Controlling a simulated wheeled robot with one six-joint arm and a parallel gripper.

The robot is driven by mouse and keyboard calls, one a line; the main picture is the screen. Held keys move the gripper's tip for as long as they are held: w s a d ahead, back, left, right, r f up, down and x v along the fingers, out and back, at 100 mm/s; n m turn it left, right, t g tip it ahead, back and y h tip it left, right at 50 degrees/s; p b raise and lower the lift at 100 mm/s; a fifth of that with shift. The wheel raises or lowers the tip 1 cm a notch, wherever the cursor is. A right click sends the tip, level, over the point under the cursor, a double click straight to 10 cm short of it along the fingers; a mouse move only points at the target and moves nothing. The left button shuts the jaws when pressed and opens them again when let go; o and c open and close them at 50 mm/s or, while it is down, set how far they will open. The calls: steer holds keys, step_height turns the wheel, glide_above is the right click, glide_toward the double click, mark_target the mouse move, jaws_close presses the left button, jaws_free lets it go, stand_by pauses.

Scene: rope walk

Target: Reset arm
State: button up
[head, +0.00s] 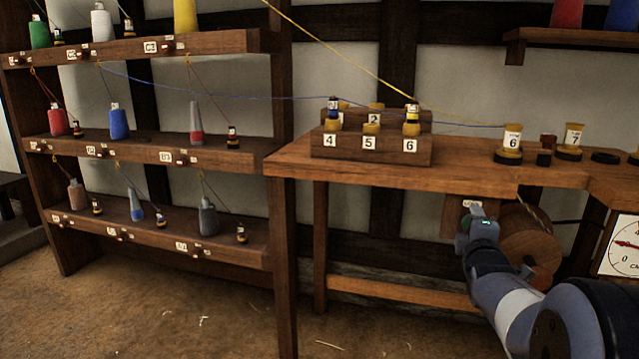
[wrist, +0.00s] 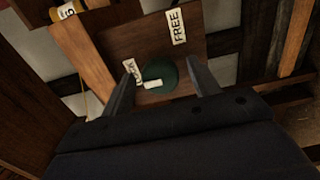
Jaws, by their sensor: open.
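My gripper (head: 478,218) is at the end of my arm, below the right bench's front edge, by a wooden panel under the top. In the wrist view my gripper (wrist: 160,72) is open. Its two grey fingers stand on either side of a round dark green knob (wrist: 165,72) with a white bar. Whether a finger touches the knob I cannot tell. The knob is on a wooden panel (wrist: 130,42) with a FREE label (wrist: 176,26) and a partly hidden label, seemingly LOCK (wrist: 129,70).
The bench (head: 390,175) carries a numbered wooden rack (head: 330,152) and yellow spools 6 (head: 512,138) and 7 (head: 573,137). A wooden wheel (head: 530,250) and a dial (head: 622,245) are near my arm. Shelves (head: 150,150) with cones stand left. Yellow and blue yarns run to the rack.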

steer(key=p+v, duration=0.3)
steer(key=v, duration=0.8)
steer(key=w+d+m+p, duration=0.2)
steer(key=w+m+p, duration=0.8)
steer(key=m, duration=1.1)
steer(key=p, duration=0.3)
steer(key=shift+w+d, duration=0.3)
steer(key=shift+d, duration=0.05)
stand_by(0.6)
